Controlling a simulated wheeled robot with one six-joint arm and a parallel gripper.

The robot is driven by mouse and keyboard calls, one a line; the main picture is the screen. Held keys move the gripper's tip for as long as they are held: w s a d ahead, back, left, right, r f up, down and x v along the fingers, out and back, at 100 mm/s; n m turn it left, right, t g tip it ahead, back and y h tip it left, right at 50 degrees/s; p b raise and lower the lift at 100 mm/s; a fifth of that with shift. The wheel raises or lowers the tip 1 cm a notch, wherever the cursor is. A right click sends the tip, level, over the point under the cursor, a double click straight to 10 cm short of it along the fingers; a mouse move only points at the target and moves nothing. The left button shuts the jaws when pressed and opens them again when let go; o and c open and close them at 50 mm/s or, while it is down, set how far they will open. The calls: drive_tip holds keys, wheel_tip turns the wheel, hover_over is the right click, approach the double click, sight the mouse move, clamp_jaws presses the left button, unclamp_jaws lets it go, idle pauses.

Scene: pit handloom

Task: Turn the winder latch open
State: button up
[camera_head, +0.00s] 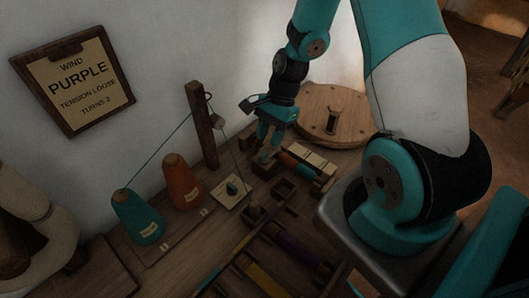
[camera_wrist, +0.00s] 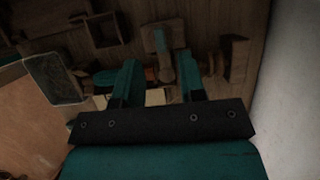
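My gripper (camera_head: 266,148) points down over the winder at the back of the bench. In the wrist view my gripper (camera_wrist: 158,72) has its two teal fingers apart, with a clear gap between them. The winder (camera_head: 303,165) shows orange and teal rolls and pale blocks, just right of and below the fingers. In the wrist view a small brown wooden piece (camera_wrist: 166,68) shows between the fingertips; I cannot tell whether it is the latch or whether a finger touches it. The latch is not clearly distinguishable in the dim light, and my fingers partly cover this area.
A round wooden disc (camera_head: 350,112) with a peg lies behind the winder. A wooden post (camera_head: 203,125) with thread stands left of my gripper. A teal cone (camera_head: 138,219) and an orange cone (camera_head: 181,183) stand left. A sign (camera_head: 78,83) hangs on the wall.

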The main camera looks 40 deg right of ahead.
sight(264, 154)
drive_tip(key=x, duration=0.5)
drive_tip(key=shift+f, duration=0.15)
drive_tip(key=shift+s, duration=0.1)
clamp_jaws()
